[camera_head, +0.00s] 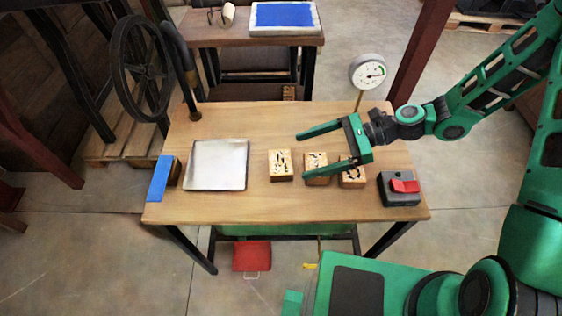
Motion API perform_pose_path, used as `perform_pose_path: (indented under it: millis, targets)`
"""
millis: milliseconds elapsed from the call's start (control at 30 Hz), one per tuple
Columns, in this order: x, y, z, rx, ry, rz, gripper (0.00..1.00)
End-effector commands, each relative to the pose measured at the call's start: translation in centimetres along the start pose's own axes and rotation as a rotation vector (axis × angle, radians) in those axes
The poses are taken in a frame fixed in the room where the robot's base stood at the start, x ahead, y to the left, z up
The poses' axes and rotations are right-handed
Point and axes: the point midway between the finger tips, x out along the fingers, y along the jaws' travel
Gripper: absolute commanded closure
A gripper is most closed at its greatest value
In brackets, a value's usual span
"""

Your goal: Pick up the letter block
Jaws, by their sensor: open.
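Three wooden blocks with dark carved marks stand in a row on the wooden table (290,208). The left block (280,166) shows fully. The middle block (316,168) is partly behind a finger of my gripper. The right block (352,175) is also partly covered. I cannot tell which one is the letter block. My green gripper (302,155) is open, with its fingers pointing left above the row. One finger is behind the blocks and the other crosses in front of the right ones. No block appears gripped.
A grey box with a red lever (402,188) stands at the right. A dial gauge (367,72) rises behind. The table's front strip is clear.

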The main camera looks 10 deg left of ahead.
Motion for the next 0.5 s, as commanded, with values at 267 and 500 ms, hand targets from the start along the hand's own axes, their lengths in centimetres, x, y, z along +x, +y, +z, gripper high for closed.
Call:
perform_pose_path:
  millis: [267, 500]
  targets:
    - [1.9, 0.1, 0.0, 0.0, 0.0, -0.001, 0.12]
    - [5.1, 0.2, 0.2, 0.001, 0.001, 0.001, 0.12]
